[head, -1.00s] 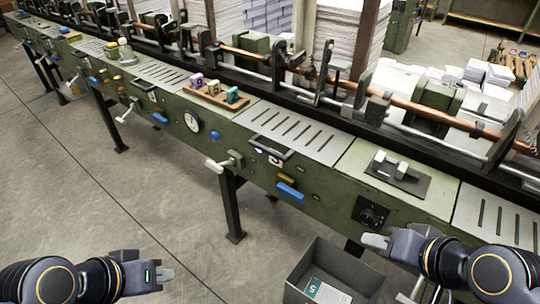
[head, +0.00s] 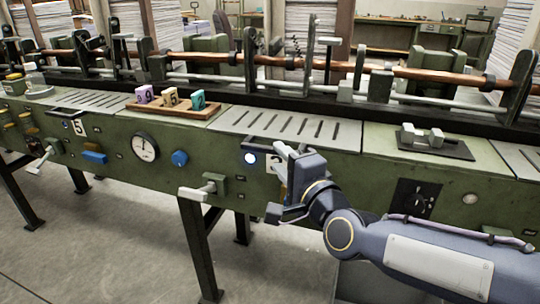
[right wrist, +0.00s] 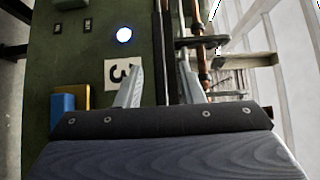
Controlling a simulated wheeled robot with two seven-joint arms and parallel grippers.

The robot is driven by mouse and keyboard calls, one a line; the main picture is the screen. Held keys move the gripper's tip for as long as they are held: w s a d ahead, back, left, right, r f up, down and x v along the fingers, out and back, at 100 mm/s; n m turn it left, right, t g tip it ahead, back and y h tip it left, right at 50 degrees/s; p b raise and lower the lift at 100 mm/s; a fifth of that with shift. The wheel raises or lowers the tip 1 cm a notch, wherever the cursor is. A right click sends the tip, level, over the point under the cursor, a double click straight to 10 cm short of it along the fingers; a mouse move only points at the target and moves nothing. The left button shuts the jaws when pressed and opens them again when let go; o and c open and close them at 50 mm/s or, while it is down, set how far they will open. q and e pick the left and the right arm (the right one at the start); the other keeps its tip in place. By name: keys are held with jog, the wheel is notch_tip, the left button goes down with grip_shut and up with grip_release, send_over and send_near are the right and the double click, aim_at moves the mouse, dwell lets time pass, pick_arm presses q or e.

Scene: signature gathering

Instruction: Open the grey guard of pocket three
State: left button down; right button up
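The slotted grey guard (head: 290,128) of pocket three lies flat and closed on the green machine top. Its dark handle (head: 262,148) runs along the front edge, partly hidden by my right gripper. A white label with a 3 (right wrist: 118,72) sits on the front face below; my gripper covers part of it in the head view. My right gripper (head: 283,152) is in front of the handle's right part. In the right wrist view its two light fingers (right wrist: 160,78) are apart, with a dark bar between them; contact cannot be told. My left gripper is out of view.
A lit white button (head: 250,158) is left of the label. A wooden tray (head: 180,112) with numbered blocks lies left of the guard. Rods and a copper shaft (head: 400,72) run behind the guard.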

aim_at(273, 152)
jog(key=x, duration=0.5)
jog(key=shift+w, duration=0.1)
grip_shut()
